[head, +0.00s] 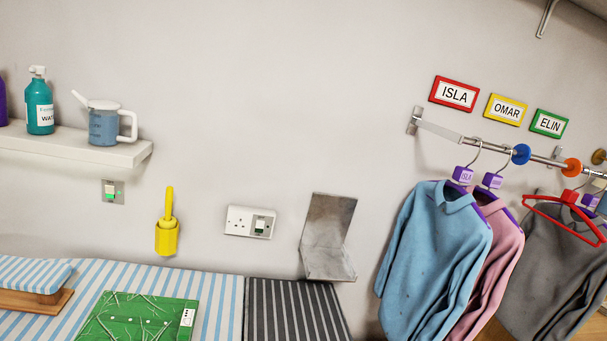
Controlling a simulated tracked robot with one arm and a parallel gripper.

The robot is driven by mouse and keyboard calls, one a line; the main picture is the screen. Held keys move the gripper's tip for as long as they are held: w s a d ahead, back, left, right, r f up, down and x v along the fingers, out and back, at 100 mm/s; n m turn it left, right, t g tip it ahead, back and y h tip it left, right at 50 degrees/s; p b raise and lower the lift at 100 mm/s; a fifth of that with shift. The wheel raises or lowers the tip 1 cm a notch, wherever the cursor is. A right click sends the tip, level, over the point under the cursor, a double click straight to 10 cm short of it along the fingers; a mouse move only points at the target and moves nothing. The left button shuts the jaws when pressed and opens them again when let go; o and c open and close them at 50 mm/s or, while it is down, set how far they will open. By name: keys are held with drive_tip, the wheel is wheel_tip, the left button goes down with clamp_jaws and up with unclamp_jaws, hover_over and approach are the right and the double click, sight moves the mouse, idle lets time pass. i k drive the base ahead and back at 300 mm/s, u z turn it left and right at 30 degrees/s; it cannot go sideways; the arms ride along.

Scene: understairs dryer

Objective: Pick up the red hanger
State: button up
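The red hanger (569,197) is at the far right of the head view, near the wall rail (430,126). It carries no garment and overlaps the front of a dark grey garment (545,265). Its right end reaches close to the picture edge. I cannot tell clearly how its hook sits on the rail. My gripper is not in view.
A blue shirt (430,255) and a pink garment (497,250) hang left of the grey one. Blue (521,154) and orange (572,168) discs sit on the rail. A metal bracket (328,235), striped surface (225,300) and shelf (125,153) lie leftward.

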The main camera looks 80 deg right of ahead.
sight(568, 197)
drive_tip(key=z, duration=0.2)
drive_tip(key=k, duration=0.2)
drive_tip(key=z, duration=3.35)
drive_tip(key=i, duration=1)
drive_tip(key=z, duration=0.05)
